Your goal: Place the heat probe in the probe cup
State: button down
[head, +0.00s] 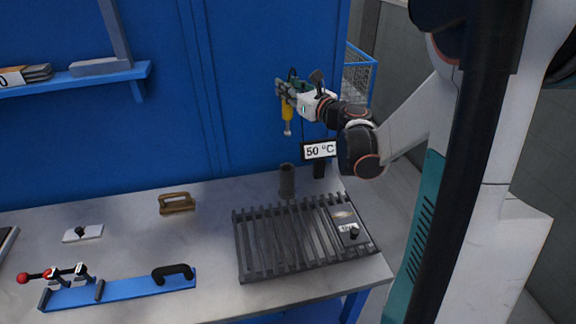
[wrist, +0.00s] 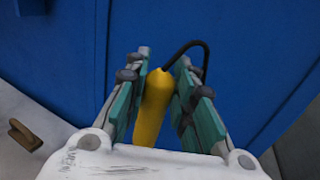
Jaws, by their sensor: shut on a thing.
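The yellow heat probe (head: 287,110) is held in my gripper (head: 286,90), tip downward and roughly upright, in the air above the back of the bench. In the wrist view the probe (wrist: 153,108) lies between the two teal fingers of my gripper (wrist: 160,92), with a black cable looping from its end. The dark cylinder that looks like the probe cup (head: 287,180) stands on the bench behind the grate, below the probe. A clear gap separates the probe tip from the cup's rim. The inside of the cup is hidden.
A "50 °C" display (head: 320,150) stands just right of the cup. A slatted dark grate (head: 300,238) with a small knob unit lies in front. A brown handled block (head: 177,203) and a blue clamp fixture (head: 120,290) are left. The blue panel (head: 240,90) rises behind.

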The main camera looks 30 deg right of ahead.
notch_tip(320, 180, down, 19)
jog(key=b, duration=0.6)
jog(key=shift+a, duration=0.1)
jog(key=shift+w+f+b, duration=0.1)
jog(key=shift+f+b, duration=0.05)
jog(key=shift+b, duration=0.25)
jog(key=c, duration=1.4)
grip_release()
jog(key=shift+o, duration=0.2)
jog(key=shift+r, duration=0.2)
jog(key=s+d+b, duration=0.1)
jog(key=s, duration=1.1)
jog(key=shift+d+b, duration=0.2)
jog(key=shift+b, duration=0.1)
